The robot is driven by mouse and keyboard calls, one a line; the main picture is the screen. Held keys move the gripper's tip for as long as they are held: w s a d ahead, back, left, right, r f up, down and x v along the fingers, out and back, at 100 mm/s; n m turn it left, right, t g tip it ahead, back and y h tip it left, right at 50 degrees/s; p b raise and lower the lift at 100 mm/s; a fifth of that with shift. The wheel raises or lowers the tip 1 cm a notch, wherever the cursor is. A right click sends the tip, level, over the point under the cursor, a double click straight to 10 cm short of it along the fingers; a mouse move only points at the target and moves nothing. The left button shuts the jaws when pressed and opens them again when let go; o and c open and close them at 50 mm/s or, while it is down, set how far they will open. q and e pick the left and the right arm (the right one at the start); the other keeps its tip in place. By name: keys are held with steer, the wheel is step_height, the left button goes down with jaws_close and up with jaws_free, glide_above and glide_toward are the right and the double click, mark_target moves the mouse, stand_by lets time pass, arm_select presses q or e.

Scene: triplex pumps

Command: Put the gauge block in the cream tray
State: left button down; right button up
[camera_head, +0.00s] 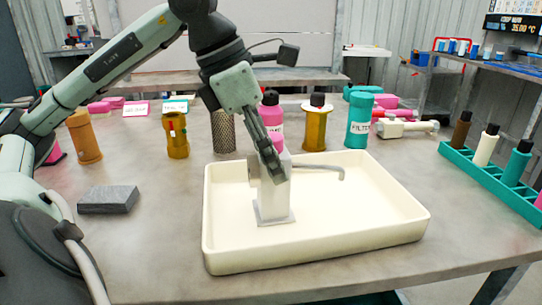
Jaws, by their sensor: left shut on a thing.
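A pale upright block, which I take as the gauge block (274,205), has a flat square foot, a round boss on its left side and a bent grey pipe to its right. My left gripper (270,165) comes down from above and is shut on its upper part, hiding some of it. The block is upright inside the outline of the cream tray (330,258), left of its middle. Its foot is at or just above the tray floor; I cannot tell which. My right gripper is not in view.
A dark grey slab (108,199) lies left of the tray. Behind the tray stand a mesh cylinder (223,131), an amber cylinder (315,127) and a teal filter bottle (359,122). A teal rack (490,178) with bottles is at right.

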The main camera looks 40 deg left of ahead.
arm_select(q)
steer(key=c, duration=0.8)
jaws_free()
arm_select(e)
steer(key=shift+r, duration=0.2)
arm_select(q)
steer(key=shift+r, duration=0.1)
steer(key=p+v, duration=0.2)
steer(key=v, duration=1)
steer(key=shift+w+r, duration=0.1)
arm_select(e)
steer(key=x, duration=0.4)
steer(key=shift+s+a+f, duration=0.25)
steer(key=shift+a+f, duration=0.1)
